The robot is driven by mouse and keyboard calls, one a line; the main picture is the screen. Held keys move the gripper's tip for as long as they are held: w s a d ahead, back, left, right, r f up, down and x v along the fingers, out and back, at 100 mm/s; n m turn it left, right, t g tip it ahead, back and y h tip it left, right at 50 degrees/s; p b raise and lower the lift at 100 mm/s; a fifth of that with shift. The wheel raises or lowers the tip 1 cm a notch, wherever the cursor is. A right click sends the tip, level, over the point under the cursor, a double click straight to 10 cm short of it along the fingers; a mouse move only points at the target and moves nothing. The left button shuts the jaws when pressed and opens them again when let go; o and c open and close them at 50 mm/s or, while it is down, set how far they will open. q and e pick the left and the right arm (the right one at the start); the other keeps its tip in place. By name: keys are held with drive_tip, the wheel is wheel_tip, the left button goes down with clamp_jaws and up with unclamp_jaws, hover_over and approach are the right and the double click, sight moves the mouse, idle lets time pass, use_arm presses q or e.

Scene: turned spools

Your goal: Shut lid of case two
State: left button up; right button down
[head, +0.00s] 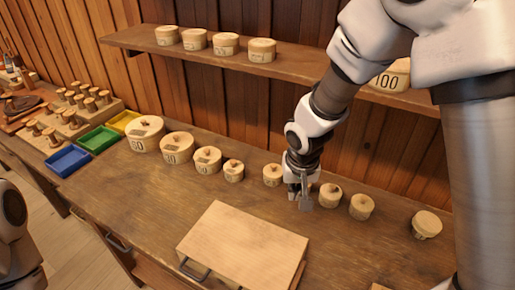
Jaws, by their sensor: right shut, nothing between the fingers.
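A pale wooden case (246,243) lies on the workbench at the bottom middle, with a dark handle at its front left. Its flat top faces up and looks down or nearly down; I cannot tell whether it is fully closed. I see no number on it, so I cannot tell if it is case two. My right gripper (305,199) points down behind the case, apart from it, among the round wooden boxes. It is shut and empty. My left gripper is not in view.
Round lidded boxes stand in a row along the back of the workbench (130,205), several close to my right gripper. A shelf (225,62) above holds more. Blue (68,160), green (99,139) and yellow (124,121) trays and spools are at left.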

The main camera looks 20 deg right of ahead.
wheel_tip(320, 180, up, 6)
drive_tip(key=p, duration=0.4)
drive_tip(key=shift+f, duration=0.1)
